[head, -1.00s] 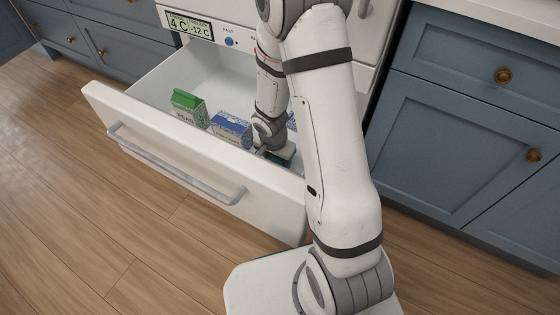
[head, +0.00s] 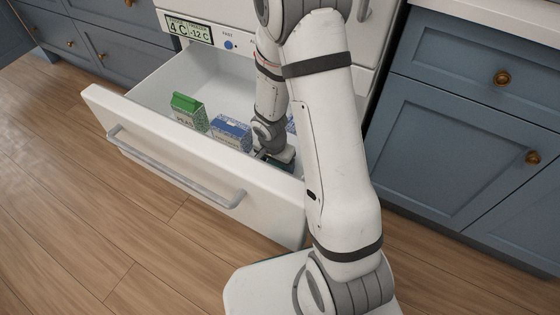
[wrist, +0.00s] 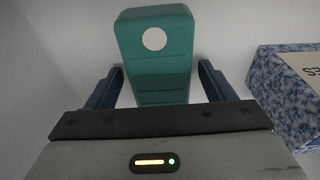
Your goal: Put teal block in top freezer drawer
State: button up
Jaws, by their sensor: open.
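The teal block (wrist: 156,50) is a rounded, upright-looking block with a white dot, in the wrist view. It stands against the pale inner surface of the open freezer drawer (head: 190,165). My gripper (wrist: 158,82) is open, with one dark finger on each side of the block's near end and a gap on both sides. In the head view my gripper (head: 268,155) is low inside the drawer at its right end, and my arm hides much of the spot.
A green carton (head: 189,112) and a blue-and-white box (head: 231,133) stand in the drawer left of my gripper. A blue speckled box (wrist: 285,90) is close on the right in the wrist view. The drawer's high front wall (head: 200,185) lies nearest me.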

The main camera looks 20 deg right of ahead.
jog(key=s+r+n+p, duration=0.2)
jog(key=s+r+p, duration=0.1)
jog(key=r, duration=0.8)
jog(key=s+r+n+p, duration=0.1)
jog(key=s+r+p, duration=0.15)
jog(key=r, duration=0.85)
jog(key=s+d+r+n+y, duration=0.1)
jog(key=s+r+n, duration=0.5)
jog(key=s+r, duration=0.2)
jog(key=shift+s, duration=0.85)
jog(key=shift+r, duration=0.1)
notch_tip(320, 180, up, 30)
jog(key=t+p, duration=0.1)
jog(key=p, duration=2.5)
jog(key=shift+s+f+p, duration=0.15)
jog(key=shift+f+p, duration=0.05)
jog(key=shift+p, duration=0.15)
jog(key=shift+c, duration=0.5)
